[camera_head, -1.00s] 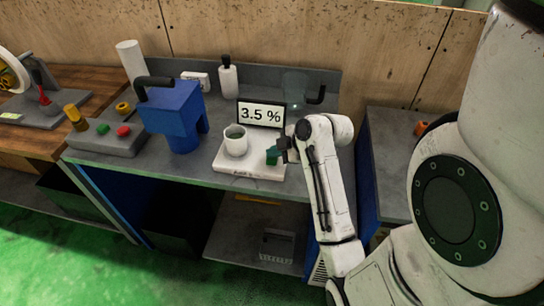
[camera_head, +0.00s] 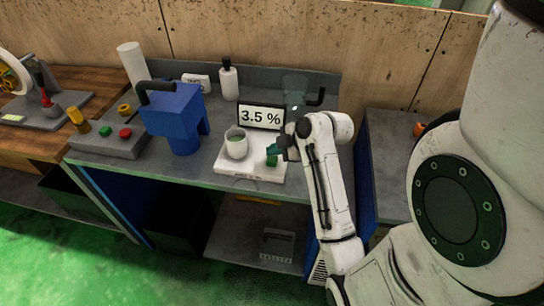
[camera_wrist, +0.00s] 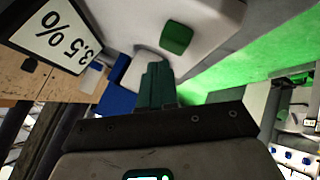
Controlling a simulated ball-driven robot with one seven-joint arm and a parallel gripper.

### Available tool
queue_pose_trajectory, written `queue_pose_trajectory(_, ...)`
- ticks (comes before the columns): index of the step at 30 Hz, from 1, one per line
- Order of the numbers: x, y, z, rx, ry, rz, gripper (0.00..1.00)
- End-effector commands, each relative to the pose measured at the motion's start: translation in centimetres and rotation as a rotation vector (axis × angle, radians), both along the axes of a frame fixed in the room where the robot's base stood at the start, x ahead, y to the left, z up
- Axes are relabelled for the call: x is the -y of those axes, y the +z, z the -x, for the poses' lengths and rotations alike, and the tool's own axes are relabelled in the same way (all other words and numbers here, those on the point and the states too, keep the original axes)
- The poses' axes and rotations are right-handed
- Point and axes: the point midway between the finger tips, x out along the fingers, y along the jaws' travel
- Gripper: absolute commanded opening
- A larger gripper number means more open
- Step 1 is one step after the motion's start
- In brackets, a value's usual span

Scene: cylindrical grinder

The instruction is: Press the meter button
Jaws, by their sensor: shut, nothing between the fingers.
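The meter (camera_head: 225,168) is a white base with a raised display (camera_head: 261,116) that reads 3.5 %. A white cup (camera_head: 236,146) stands on the base. The green meter button (camera_head: 271,161) is on the base, right of the cup. It also shows in the wrist view (camera_wrist: 176,38) as a rounded green square. My gripper (camera_head: 272,149) is shut and empty, its teal fingers just above the button in the head view. In the wrist view the fingertips (camera_wrist: 156,68) show apart from the button, with white base between.
A blue pitcher-like device (camera_head: 176,118) with a black handle stands left of the meter. A grey control box (camera_head: 106,138) with coloured knobs is further left. A white bottle (camera_head: 228,82) and a clear jug (camera_head: 296,92) stand behind. The bench front edge is close below the meter.

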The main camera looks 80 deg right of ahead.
Motion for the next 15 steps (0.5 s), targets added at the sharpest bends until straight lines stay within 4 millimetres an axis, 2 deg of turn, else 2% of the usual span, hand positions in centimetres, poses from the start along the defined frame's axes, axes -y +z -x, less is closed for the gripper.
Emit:
queue_pose_trajectory(8, 0.0, 0.3, 0.0, 0.001, -0.001, 0.001, 0.00)
queue_pose_trajectory(15, 0.0, 2.3, 0.0, 0.000, 0.000, 0.001, 0.00)
